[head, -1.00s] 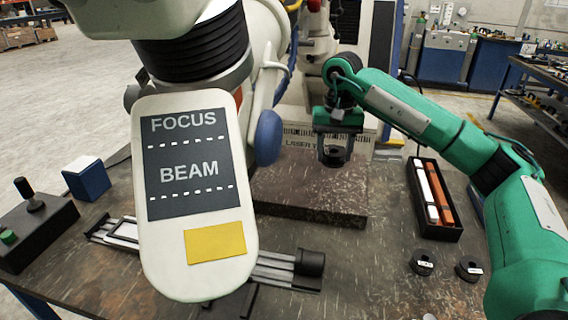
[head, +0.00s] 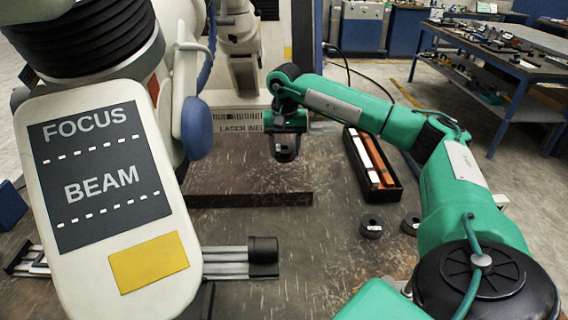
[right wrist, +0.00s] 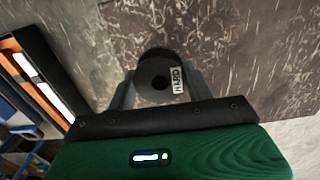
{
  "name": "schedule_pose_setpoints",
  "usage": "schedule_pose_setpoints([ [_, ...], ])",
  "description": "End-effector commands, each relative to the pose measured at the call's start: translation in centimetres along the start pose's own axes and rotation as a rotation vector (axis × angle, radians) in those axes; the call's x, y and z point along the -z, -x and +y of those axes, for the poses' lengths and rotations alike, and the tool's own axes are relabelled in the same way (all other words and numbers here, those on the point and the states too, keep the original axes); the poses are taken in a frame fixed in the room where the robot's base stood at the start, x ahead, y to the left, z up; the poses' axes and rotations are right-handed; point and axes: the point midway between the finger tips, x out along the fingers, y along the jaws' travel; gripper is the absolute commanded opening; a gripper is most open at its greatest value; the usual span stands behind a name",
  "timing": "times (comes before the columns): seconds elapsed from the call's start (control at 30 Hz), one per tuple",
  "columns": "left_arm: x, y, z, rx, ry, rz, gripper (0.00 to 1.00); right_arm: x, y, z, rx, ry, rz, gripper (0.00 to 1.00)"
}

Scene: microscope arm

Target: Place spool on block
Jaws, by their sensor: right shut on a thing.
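My right gripper (head: 285,152) is shut on a dark round spool (head: 284,147), held upright in the head view. In the right wrist view the spool (right wrist: 158,78) shows a white label reading HARD and a centre hole, with a finger on each side. The low, wide brown block (head: 250,199) stands before the laser welder, and the held spool appears over its right part; I cannot tell the gap between them. Two more dark spools, one (head: 371,226) and another (head: 411,223), lie on the table to the right. My left gripper is not in view.
A black tray (head: 390,192) with white and orange bars lies right of the block. The large white FOCUS/BEAM head (head: 105,190) hides much of the left side. A rail with a dark knob (head: 263,250) lies in front. A blue box (head: 10,205) is at the left edge.

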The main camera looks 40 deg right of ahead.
Motion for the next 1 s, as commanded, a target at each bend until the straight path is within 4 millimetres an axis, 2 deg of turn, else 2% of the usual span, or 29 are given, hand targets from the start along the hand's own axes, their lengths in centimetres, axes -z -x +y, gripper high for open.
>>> schedule_pose_setpoints([
  [0.27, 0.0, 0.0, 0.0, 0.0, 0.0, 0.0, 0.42, 0.0, -2.3, 0.0, -0.001, 0.0, -0.001, 0.25],
  [0.5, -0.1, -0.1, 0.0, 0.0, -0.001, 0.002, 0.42, 0.0, -5.5, 0.0, 0.0, 0.0, 0.0, 0.25],
  [0.9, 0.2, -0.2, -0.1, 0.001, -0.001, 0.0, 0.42, 0.0, -5.9, 0.0, 0.001, 0.0, 0.001, 0.25],
  [0.93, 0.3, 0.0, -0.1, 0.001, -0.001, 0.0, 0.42, 0.0, -5.9, 0.0, 0.001, 0.0, 0.001, 0.58],
  [1.0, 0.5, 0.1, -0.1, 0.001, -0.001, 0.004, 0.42, 0.0, -5.8, 0.0, 0.001, 0.0, 0.001, 0.71],
])
